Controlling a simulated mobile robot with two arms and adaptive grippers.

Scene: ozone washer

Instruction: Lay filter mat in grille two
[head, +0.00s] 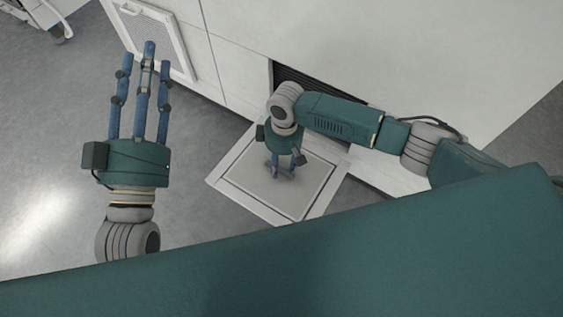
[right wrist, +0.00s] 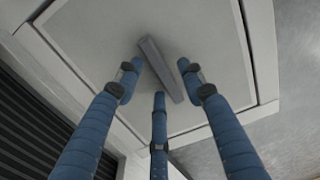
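A pale grey mat (head: 304,190) lies flat inside a white square frame (head: 247,206), which looks like an opened grille, in the head view. The mat fills much of the right wrist view (right wrist: 90,40). A darker grey bar (right wrist: 158,66) sits on the mat. My right gripper (head: 281,172) points down over the mat. Its three fingers (right wrist: 158,80) surround the bar with gaps between the fingertips; whether any touches the bar or mat is unclear. My left gripper (head: 146,72) is open and empty over the floor, left of the frame.
A white cabinet (head: 400,60) stands behind, with a dark slatted opening (head: 288,72) partly hidden by my right arm. Another white grille (head: 160,32) with a mesh panel stands out at upper left. A wheeled item (head: 45,18) is in the top left corner. Floor at left is clear.

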